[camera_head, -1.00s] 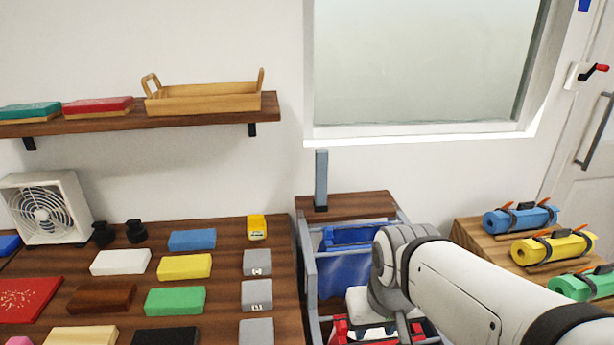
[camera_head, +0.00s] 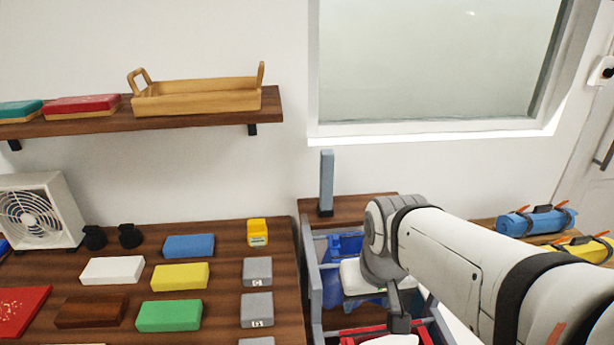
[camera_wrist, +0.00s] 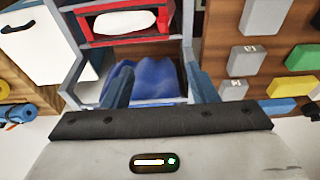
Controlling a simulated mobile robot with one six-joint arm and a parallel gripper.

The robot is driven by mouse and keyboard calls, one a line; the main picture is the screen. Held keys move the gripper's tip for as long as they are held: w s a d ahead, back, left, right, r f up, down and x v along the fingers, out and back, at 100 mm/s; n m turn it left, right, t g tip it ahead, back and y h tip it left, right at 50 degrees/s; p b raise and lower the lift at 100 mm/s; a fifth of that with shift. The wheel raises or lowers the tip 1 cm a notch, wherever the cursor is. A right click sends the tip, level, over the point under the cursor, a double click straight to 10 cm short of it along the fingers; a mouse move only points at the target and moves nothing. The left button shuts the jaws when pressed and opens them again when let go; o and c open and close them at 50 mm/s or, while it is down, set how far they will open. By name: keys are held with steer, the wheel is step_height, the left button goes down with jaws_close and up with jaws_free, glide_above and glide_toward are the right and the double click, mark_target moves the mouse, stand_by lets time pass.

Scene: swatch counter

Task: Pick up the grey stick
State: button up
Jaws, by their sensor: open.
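Grey blocks lie in a column along the right edge of the dark wooden counter: one at the back (camera_head: 257,271), one with a white mark (camera_head: 257,310) and one cut off by the bottom edge (camera_head: 256,341). A tall grey-blue upright post (camera_head: 326,183) stands on the wooden top of the metal rack; I cannot tell if it is fixed. In the wrist view, my gripper (camera_wrist: 160,80) is open and empty, above the rack's blue contents. Grey blocks (camera_wrist: 232,95) lie to its right there.
The metal rack (camera_head: 313,275) holds a blue bundle (camera_head: 338,262) and a red-rimmed crate (camera_wrist: 132,22). Yellow (camera_head: 181,276) and green blocks (camera_head: 169,315) lie left of the grey ones. A yellow item (camera_head: 257,232) stands behind them. A wooden shelf (camera_head: 190,122) hangs above.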

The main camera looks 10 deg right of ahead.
steer(key=shift+o, duration=0.3)
steer(key=w+r+p, duration=0.2)
steer(key=w+r, duration=0.3)
steer(key=w, duration=0.2)
steer(key=shift+a+r, duration=0.15)
steer(key=shift+a, duration=0.1)
steer(key=w+p+v, duration=0.2)
steer(key=p+v, duration=0.5)
glide_above(327, 165)
steer(key=s, duration=0.1)
steer(key=shift+d, duration=0.2)
steer(key=shift+w, duration=0.4)
steer(key=shift+w+f, duration=0.2)
steer(key=shift+w, duration=0.05)
steer(key=shift+t, duration=0.3)
steer(key=p+x, duration=0.2)
steer(key=x, duration=0.5)
steer(key=shift+f, duration=0.25)
steer(key=shift+c, duration=0.6)
jaws_close()
